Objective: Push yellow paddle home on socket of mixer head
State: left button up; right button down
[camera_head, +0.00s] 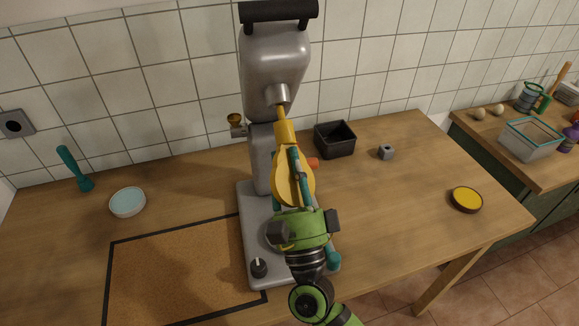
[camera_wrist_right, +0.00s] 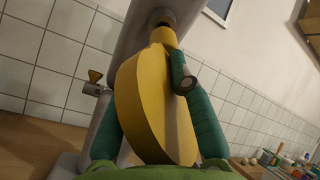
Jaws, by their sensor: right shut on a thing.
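The mixer head (camera_head: 272,62) is grey and tilted up, with a round socket (camera_head: 277,95) on its underside. The yellow paddle (camera_head: 290,185) hangs below it, its thin neck reaching the socket mouth; how deep it sits I cannot tell. In the right wrist view the paddle (camera_wrist_right: 150,105) fills the middle, its collar just under the dark socket end (camera_wrist_right: 162,18). My right gripper (camera_head: 288,165) is shut on the paddle, with teal fingers on both sides; the fingers also show in the wrist view (camera_wrist_right: 150,95). My left gripper is not in view.
A black bin (camera_head: 335,139) and a small grey block (camera_head: 386,152) stand right of the mixer. A yellow-topped round dish (camera_head: 466,199) lies further right. A pale blue bowl (camera_head: 127,202), a teal tool (camera_head: 75,168) and a cork mat (camera_head: 175,275) are on the left.

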aim_at(285, 146)
jog(key=shift+p+x, duration=0.4)
jog(key=shift+x, duration=1)
jog(key=shift+w+r, duration=0.1)
jog(key=shift+r, duration=0.1)
jog(key=c, duration=1)
grip_release()
jog(key=shift+f, duration=0.15)
jog(key=v, duration=1.2)
